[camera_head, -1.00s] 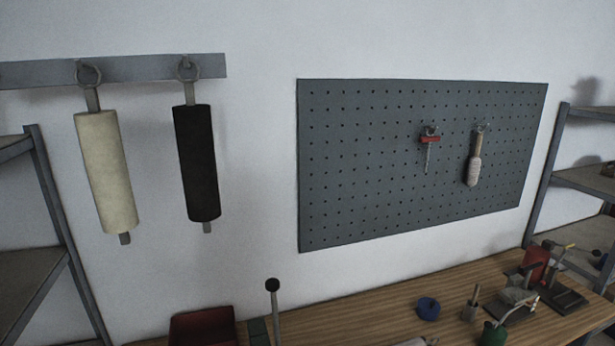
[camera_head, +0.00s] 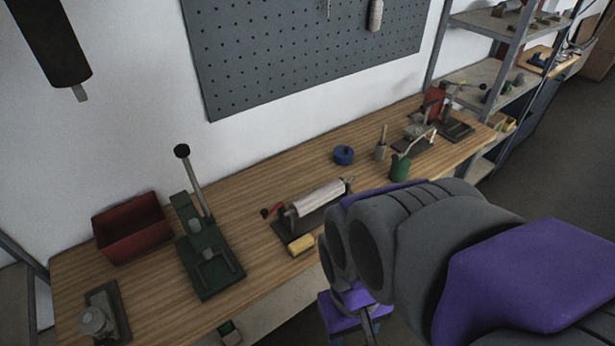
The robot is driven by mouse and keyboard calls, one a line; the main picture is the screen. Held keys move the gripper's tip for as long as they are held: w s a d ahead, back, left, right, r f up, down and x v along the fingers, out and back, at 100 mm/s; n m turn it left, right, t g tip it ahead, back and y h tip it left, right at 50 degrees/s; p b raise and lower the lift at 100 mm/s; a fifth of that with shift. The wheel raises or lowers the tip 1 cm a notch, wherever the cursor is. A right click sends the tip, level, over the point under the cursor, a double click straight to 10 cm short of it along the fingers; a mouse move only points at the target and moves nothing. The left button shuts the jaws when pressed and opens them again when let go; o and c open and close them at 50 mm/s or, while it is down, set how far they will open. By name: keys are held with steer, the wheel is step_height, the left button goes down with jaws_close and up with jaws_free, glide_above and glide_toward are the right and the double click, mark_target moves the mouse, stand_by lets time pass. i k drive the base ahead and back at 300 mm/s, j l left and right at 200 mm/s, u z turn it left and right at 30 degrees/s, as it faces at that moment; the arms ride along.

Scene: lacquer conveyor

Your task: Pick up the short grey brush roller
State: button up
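A pale grey roller (camera_head: 318,197) lies on a dark stand on the wooden bench, behind my arm. I cannot tell for sure that it is the short grey brush roller. My arm, purple and dark grey, fills the lower right and covers part of the bench front. Part of its lower end (camera_head: 350,311) shows below the bench edge, but its fingers are not clear. I see nothing held. A pale roller-like tool (camera_head: 375,14) hangs on the pegboard, cut off by the top edge.
The wooden bench (camera_head: 90,265) bears a red bin (camera_head: 133,232), a green lever press (camera_head: 208,255), a yellow block (camera_head: 301,245), a blue ring (camera_head: 343,155) and a green pot (camera_head: 400,168). A black roller (camera_head: 50,42) hangs upper left. Grey shelves (camera_head: 470,75) stand right.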

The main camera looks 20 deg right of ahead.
mark_target(302, 206)
steer(key=k+u, duration=0.15)
steer(key=u, duration=2.45)
steer(key=z, duration=3)
steer(key=l+z, duration=0.35)
steer(key=i+l+z, duration=0.1)
steer(key=z, duration=0.2)
steer(key=l, duration=0.1)
